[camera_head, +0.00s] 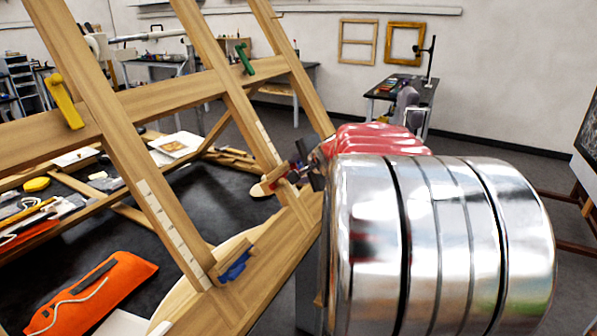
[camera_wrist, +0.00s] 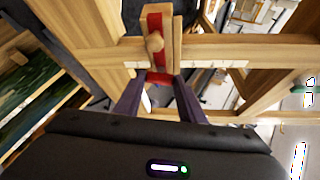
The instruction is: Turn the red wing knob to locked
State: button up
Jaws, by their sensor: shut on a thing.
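The red wing knob (camera_wrist: 158,77) shows in the wrist view as a red strip beside a pale wooden block with a round wooden peg, on a wooden easel-like frame. My gripper (camera_wrist: 157,88) has its two dark fingers on either side of the knob's near end and is shut on it. In the head view my gripper (camera_head: 305,172) meets the frame at a slanted post, by a pale wooden piece. There my silver and red arm hides much of the right side, and the knob can hardly be made out.
The wooden frame (camera_head: 150,100) also carries a yellow knob (camera_head: 63,100), a green knob (camera_head: 243,58) and a blue knob (camera_head: 235,268). An orange pouch (camera_head: 95,290) lies on the dark surface at lower left. Slanted posts stand close around my gripper.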

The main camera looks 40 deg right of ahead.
jog(key=shift+d+r+m, duration=0.15)
jog(key=shift+m, duration=0.25)
jog(key=shift+w+r+m+g+y, duration=0.1)
jog(key=shift+m+g+y, duration=0.1)
jog(key=shift+m+g, duration=0.4)
jog(key=shift+w+r+m+g+y, duration=0.1)
jog(key=shift+m+g+y, duration=0.1)
jog(key=shift+m+g, duration=0.35)
jog(key=shift+w+d+m+g+y, duration=0.1)
jog(key=shift+m+g+y, duration=0.25)
jog(key=shift+m, duration=0.55)
jog(key=shift+w+d+m+g+y, duration=0.1)
jog(key=shift+m+g+y, duration=0.25)
jog(key=shift+m, duration=0.5)
jog(key=m, duration=0.1)
jog(key=m+g+y, duration=0.1)
jog(key=m, duration=0.1)
jog(key=shift+w+d+r+g+y, duration=0.1)
jog(key=shift+d+g+y, duration=0.1)
jog(key=shift+g+y, duration=0.1)
jog(key=shift+d+m+g+y, duration=0.15)
jog(key=shift+m+g+y, duration=0.1)
jog(key=shift+m+y, duration=0.75)
jog(key=shift+m, duration=0.3)
jog(key=o, duration=1)
jog(key=shift+w, duration=0.1)
jog(key=shift+o, duration=0.2)
